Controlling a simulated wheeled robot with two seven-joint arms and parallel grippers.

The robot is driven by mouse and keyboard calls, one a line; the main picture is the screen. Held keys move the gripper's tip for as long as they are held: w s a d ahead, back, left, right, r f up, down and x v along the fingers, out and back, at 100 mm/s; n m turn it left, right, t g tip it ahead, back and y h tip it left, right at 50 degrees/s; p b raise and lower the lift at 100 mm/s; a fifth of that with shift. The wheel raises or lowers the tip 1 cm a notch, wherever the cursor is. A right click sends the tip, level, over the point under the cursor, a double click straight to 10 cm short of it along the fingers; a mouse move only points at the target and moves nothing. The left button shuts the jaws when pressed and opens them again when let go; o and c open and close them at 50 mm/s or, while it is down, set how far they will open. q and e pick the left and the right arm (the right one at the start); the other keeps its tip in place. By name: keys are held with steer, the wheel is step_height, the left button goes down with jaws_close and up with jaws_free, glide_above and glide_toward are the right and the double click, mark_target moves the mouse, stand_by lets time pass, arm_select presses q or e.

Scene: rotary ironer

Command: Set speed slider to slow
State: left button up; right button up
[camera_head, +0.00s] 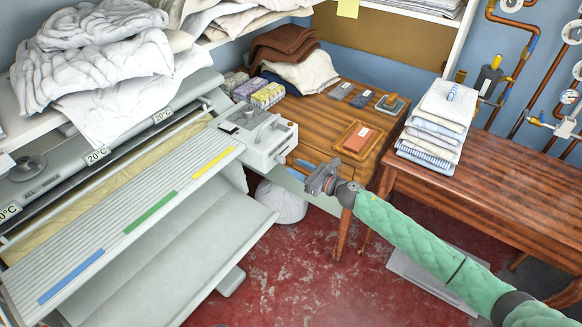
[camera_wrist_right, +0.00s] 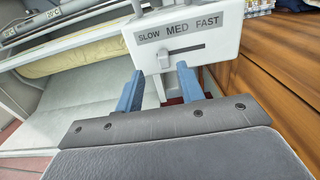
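The ironer's control box (camera_head: 262,138) is white and sits at the right end of the ironer. In the right wrist view its front panel (camera_wrist_right: 225,43) reads SLOW, MED, FAST above a horizontal slot. The speed slider (camera_wrist_right: 163,59) is a small light knob at the left part of the slot, near the SLOW end. My right gripper (camera_head: 304,172) is in front of the box. In the right wrist view its two blue fingers (camera_wrist_right: 160,85) are apart and empty, below and short of the knob, one to each side of it. The slider cannot be made out in the head view. My left gripper is not in view.
The ironer's feed board (camera_head: 150,200) with blue, green and yellow strips lies left of the box. A wooden cabinet (camera_head: 335,125) stands close behind my right gripper. A wooden table (camera_head: 490,185) with folded towels (camera_head: 440,125) is at right. Red floor lies below.

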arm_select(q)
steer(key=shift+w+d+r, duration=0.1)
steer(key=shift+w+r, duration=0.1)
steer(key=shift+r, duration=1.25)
